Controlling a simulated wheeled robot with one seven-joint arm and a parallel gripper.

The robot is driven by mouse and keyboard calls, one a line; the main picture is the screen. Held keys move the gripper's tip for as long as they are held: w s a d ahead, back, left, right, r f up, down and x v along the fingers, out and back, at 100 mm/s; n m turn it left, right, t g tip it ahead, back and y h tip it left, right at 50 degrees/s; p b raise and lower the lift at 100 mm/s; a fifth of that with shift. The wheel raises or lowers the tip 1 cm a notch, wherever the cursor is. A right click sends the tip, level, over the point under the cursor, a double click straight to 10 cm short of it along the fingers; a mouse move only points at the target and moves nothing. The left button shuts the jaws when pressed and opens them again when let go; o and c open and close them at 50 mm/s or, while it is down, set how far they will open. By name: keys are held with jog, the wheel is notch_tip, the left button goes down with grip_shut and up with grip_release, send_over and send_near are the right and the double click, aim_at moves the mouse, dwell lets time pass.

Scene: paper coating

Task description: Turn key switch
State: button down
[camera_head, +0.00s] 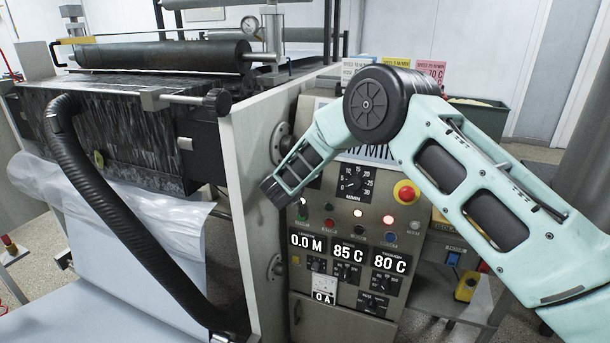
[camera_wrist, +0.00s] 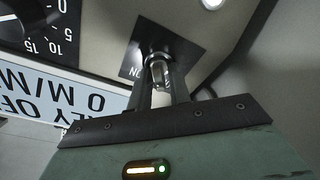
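The key switch (camera_wrist: 159,60) sits on a dark square plate on the control panel. A small metallic key (camera_wrist: 158,75) stands out from it in the wrist view. My gripper (camera_wrist: 161,90) has one dark finger on each side of the key, close to the plate. I cannot tell whether the fingers press on the key. Part of an "ON" mark shows on the plate left of the fingers. In the head view my arm covers the switch, and the fingertips cannot be made out.
The control panel (camera_head: 408,246) carries a speed dial (camera_head: 352,184), a red emergency button (camera_head: 405,192), lit indicators and displays reading 0.0 M, 85 C and 80 C. A label (camera_wrist: 75,95) is beside the switch. A black hose (camera_head: 115,215) and coating machine stand at left.

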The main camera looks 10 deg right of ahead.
jog(key=shift+m, duration=0.4)
jog(key=m+b, duration=0.1)
jog(key=m, duration=0.2)
jog(key=shift+f+h+b, duration=0.1)
jog(key=shift+h+b, duration=0.2)
jog(key=shift+b, duration=0.05)
jog(key=m+b, duration=0.2)
jog(key=m, duration=0.3)
jog(key=shift+h, duration=0.3)
jog(key=m+g+b, duration=0.1)
jog(key=m+b, duration=0.1)
jog(key=m, duration=0.2)
jog(key=shift+s+m+h, duration=0.1)
jog(key=shift+m+h, duration=0.2)
jog(key=shift+m, duration=0.1)
jog(key=shift+d+m+g+b, duration=0.1)
jog(key=shift+m+g+b, duration=0.2)
jog(key=shift+m+b, duration=1.05)
jog(key=shift+m+p, duration=0.35)
jog(key=shift+m, duration=0.2)
jog(key=c, duration=1.5)
grip_release()
